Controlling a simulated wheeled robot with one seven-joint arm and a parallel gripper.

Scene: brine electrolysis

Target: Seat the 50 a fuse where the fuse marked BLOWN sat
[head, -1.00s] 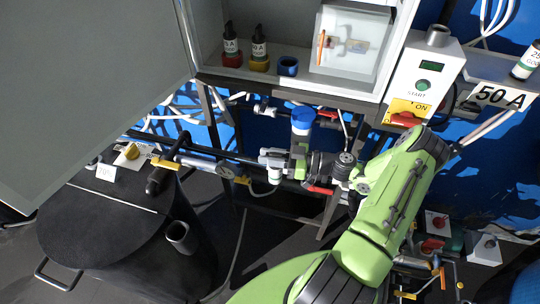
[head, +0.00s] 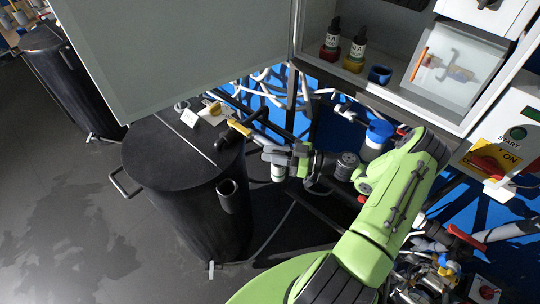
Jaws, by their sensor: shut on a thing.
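My gripper (head: 272,155) is shut on a small white cylinder with a dark-green band (head: 278,173), which looks like the fuse; its rating cannot be read. It hangs below the jaws, in front of the black drum. In the open cabinet at the upper right, a fuse in a red base (head: 330,42) and a fuse in a yellow base (head: 355,50) stand side by side. Right of them is a blue ring-shaped base (head: 380,74) with no fuse in it. My gripper is well below and left of this row. No BLOWN mark is readable.
A large grey cabinet door (head: 180,50) stands open at the upper left. A black drum (head: 185,190) stands below it. A red-knobbed ON switch (head: 490,165) is at the right. Pipes run below the cabinet.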

